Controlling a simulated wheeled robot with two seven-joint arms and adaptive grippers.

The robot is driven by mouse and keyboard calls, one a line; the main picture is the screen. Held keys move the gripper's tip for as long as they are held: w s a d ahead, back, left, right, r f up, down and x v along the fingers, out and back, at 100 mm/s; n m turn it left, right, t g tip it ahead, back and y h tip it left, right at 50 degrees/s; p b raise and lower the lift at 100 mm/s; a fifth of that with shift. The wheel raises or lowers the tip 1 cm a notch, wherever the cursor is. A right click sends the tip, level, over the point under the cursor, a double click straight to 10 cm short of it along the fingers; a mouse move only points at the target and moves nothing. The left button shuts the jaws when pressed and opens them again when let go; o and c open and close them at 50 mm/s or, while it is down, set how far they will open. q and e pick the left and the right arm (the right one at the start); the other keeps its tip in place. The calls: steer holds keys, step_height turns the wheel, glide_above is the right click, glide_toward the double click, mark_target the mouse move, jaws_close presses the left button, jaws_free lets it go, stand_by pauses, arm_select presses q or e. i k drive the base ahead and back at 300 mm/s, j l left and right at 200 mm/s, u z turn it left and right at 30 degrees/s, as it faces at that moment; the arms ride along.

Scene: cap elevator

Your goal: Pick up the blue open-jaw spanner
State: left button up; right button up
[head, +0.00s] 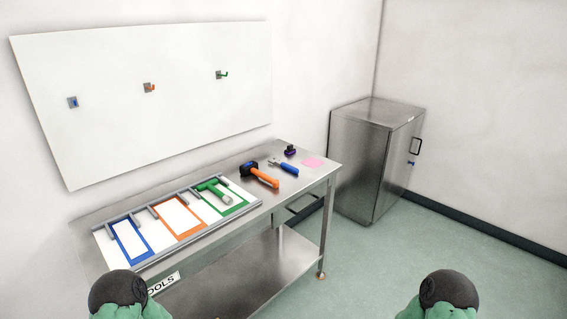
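The blue open-jaw spanner (289,169) lies on the steel workbench (325,166), toward its right end. It has a blue handle and a grey metal jaw pointing to the upper left. It lies just right of an orange-handled hammer (264,178) with a dark head, with a small gap between them. Neither of my grippers is in view.
A tool tray with blue (121,243), orange and green outlines fills the bench's left part; a green tool (213,189) lies in the green one. A small dark object (290,151) and a pink note (312,162) are near the spanner. A steel cabinet (365,160) stands right.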

mark_target(288, 168)
steer(key=u, duration=1.1)
steer(key=i+l+u, duration=0.15)
steer(key=l+u, duration=0.25)
steer(key=l, duration=0.2)
steer(key=l+u, duration=0.45)
steer(key=l, duration=0.2)
steer(key=l+u, duration=0.4)
steer(key=l, duration=0.25)
steer(key=k+l+u, duration=0.15)
steer(key=l+u, duration=0.25)
steer(key=l, duration=0.2)
